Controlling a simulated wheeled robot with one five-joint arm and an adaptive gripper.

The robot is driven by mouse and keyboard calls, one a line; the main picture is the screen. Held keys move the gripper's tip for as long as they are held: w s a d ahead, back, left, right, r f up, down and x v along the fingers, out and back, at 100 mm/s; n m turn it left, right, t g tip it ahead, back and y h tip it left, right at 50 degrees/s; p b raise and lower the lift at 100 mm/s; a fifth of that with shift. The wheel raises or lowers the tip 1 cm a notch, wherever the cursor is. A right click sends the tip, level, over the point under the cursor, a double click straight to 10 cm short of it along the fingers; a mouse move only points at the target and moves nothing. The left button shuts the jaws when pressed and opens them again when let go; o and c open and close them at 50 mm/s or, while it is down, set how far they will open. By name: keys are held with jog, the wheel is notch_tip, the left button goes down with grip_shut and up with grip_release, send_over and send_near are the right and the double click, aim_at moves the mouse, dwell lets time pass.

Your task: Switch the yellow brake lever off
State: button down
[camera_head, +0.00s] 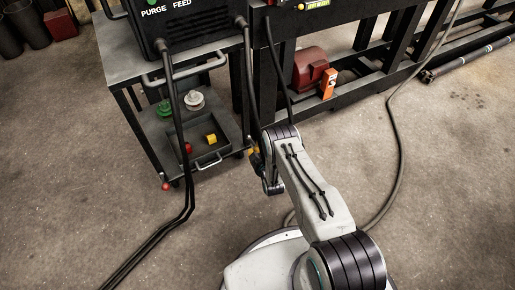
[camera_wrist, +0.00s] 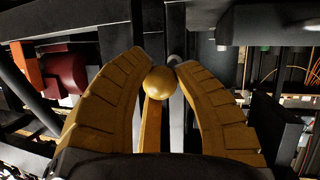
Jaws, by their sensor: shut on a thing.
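In the wrist view, the yellow brake lever (camera_wrist: 158,84) shows as a round ball knob with a yellow shaft below it. The knob sits between the two curved yellow fingers of my gripper (camera_wrist: 158,64), close to their tips. The fingers are shut on the lever. In the head view, my gripper (camera_head: 256,160) is mostly hidden behind my own wrist, and the lever cannot be made out there.
A black cart (camera_head: 120,65) with a welder (camera_head: 195,22) stands at left, black cables hanging from it. Behind my arm is a dark steel frame (camera_head: 345,75) with a red motor (camera_head: 308,68) and an orange box (camera_head: 328,84). A grey cable crosses the floor at right.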

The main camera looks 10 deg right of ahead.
jog(key=shift+w+r, duration=0.3)
jog(key=shift+r, duration=0.6)
jog(key=shift+w+r, duration=0.1)
jog(key=shift+r, duration=0.05)
jog(key=c, duration=1.4)
grip_release()
jog(key=o, duration=0.5)
jog(key=shift+s, duration=0.25)
jog(key=shift+s, duration=0.5)
jog(key=shift+v, duration=5.4)
